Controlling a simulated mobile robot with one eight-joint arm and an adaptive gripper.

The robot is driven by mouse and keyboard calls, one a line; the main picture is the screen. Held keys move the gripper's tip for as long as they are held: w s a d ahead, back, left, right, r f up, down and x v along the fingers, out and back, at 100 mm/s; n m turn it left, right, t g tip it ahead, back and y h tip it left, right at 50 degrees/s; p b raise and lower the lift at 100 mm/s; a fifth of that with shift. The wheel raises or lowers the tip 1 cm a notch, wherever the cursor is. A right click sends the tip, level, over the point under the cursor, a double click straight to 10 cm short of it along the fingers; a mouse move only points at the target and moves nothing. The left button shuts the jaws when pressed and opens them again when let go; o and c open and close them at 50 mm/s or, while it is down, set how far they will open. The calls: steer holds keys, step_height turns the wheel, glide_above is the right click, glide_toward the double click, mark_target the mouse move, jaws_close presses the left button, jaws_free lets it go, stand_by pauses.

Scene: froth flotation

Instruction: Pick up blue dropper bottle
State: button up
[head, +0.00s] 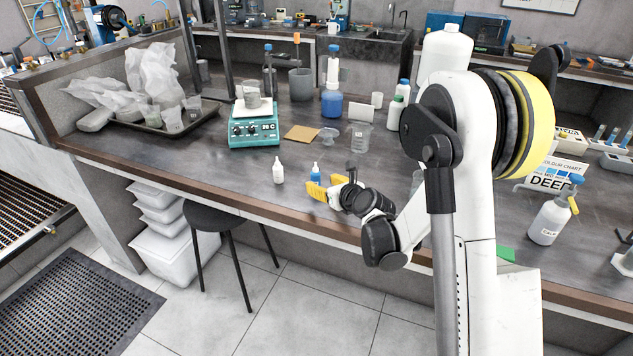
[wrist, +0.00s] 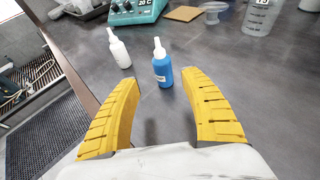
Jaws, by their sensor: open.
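The blue dropper bottle (head: 315,173) stands upright on the dark bench top, with a white tip on a blue body. My gripper (head: 321,189) has yellow fingers and is open and empty. It also shows in the wrist view (wrist: 133,75), with its fingers spread on either side below the bottle. In the head view the near finger slightly overlaps the bottle's lower part. I see no contact between them.
A white dropper bottle (head: 278,172) stands just left of the blue one. A teal hotplate (head: 254,132) with a beaker is behind it. A tan square (head: 302,133) and a clear beaker (head: 359,137) are further back. The bench's brown front edge (head: 215,193) is near.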

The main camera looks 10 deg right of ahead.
mark_target(318, 181)
steer(key=b+x, duration=0.1)
steer(key=x, duration=0.2)
steer(key=b+x, duration=0.1)
steer(key=x, duration=0.2)
steer(key=shift+w+d+f, duration=0.15)
steer(key=shift+w+f, duration=0.15)
steer(key=shift+r, duration=0.1)
jaws_close()
